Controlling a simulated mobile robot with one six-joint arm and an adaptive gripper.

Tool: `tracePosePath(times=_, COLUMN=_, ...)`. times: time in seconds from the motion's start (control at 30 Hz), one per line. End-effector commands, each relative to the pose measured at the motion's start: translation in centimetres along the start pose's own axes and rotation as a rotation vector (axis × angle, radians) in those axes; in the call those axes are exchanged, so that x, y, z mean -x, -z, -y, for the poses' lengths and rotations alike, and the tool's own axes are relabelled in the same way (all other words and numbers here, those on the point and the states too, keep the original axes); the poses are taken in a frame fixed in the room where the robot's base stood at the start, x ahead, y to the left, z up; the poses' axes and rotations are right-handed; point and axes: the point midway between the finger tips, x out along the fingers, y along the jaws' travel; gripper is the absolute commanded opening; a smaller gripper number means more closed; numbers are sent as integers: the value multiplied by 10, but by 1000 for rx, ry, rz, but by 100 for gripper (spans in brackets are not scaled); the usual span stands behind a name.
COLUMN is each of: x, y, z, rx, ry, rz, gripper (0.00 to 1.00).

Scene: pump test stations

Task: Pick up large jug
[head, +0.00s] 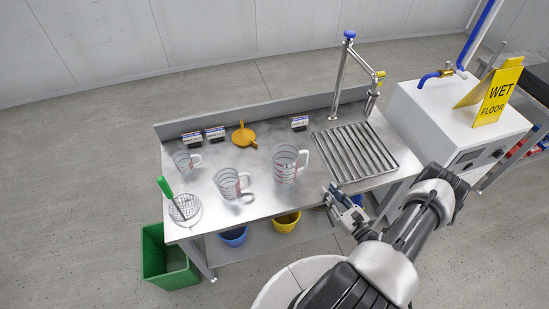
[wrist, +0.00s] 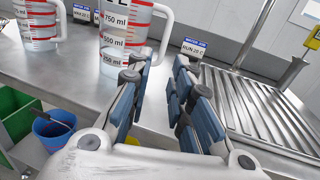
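The large jug (head: 285,164) is clear with red markings and a white handle on its right. It stands upright on the steel table, left of the drain grate. In the wrist view the large jug (wrist: 122,40) stands ahead and left of my gripper, its top cut off by the frame. My gripper (head: 335,196) is at the table's front edge, to the right of and nearer than the jug. In the wrist view my gripper (wrist: 160,85) has its blue-padded fingers apart with nothing between them. It does not touch the jug.
A medium jug (head: 230,183) and a small jug (head: 186,162) stand left on the table (head: 258,204). An orange funnel (head: 244,136), small label signs (head: 300,122) and a wire basket (head: 186,208) are also there. A tap (head: 345,75) rises behind the grate (head: 352,152).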

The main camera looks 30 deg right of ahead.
Motion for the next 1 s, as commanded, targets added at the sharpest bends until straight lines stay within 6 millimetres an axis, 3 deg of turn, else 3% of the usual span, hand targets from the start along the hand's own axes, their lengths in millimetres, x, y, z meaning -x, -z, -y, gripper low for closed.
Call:
tracePosePath(times=0.17, x=-5, y=8, z=3, rx=-11, ry=36, rz=-1, gripper=20)
tracePosePath(times=0.6, x=-96, y=8, z=5, rx=-11, ry=30, rz=1, gripper=20)
tracePosePath(times=1.0, x=-135, y=5, z=8, rx=-11, ry=31, rz=1, gripper=20)
